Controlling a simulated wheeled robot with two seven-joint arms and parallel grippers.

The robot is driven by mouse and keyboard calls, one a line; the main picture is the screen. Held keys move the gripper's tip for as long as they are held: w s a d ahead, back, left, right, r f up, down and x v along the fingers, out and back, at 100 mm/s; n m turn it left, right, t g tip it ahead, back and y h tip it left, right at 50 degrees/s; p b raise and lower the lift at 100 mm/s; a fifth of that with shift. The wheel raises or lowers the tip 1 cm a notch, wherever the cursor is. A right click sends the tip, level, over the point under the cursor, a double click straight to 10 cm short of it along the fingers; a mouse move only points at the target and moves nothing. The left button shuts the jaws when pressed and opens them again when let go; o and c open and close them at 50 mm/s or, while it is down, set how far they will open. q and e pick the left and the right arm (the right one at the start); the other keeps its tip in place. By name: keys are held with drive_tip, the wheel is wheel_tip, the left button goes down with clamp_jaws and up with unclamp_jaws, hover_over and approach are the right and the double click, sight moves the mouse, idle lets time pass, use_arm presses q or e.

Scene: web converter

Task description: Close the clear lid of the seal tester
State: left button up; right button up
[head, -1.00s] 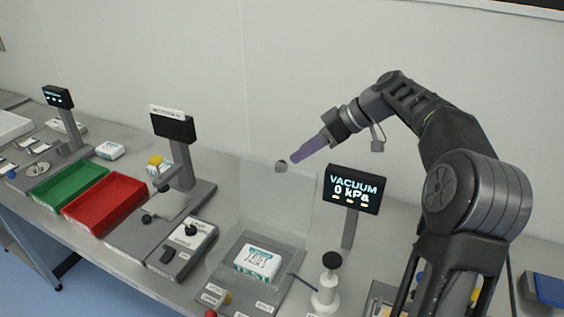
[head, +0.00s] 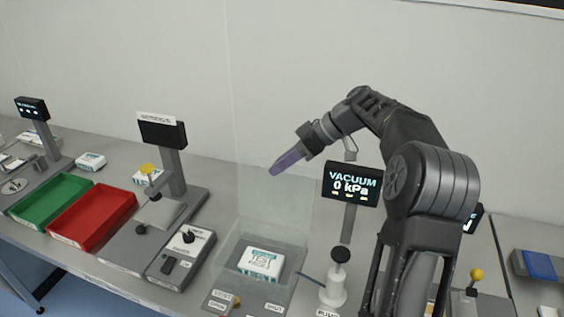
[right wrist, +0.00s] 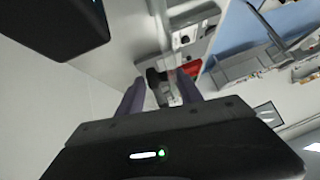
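The seal tester (head: 238,297) is at the bottom centre of the head view. Its clear lid (head: 284,212) stands open, upright at the back. A white printed package (head: 261,264) lies in the tester. My right gripper (head: 273,171) is at the lid's top edge. The lid's dark knob, at that edge before, is now hidden by the fingers in the head view. In the right wrist view the two purple fingers (right wrist: 161,98) stand apart, with the clear lid's edge and a dark shape between them; contact cannot be told. My left gripper is not in view.
The vacuum display (head: 352,184) stands just right of the lid, close to my right arm. A pump with a black knob (head: 340,256) is in front of it. Red (head: 92,216) and green (head: 50,201) trays and a weighing station are on the left.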

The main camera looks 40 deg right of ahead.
drive_tip(key=shift+d+r, duration=0.1)
drive_tip(key=shift+r, duration=0.05)
drive_tip(key=c, duration=0.7)
clamp_jaws()
drive_tip(key=shift+r, duration=0.1)
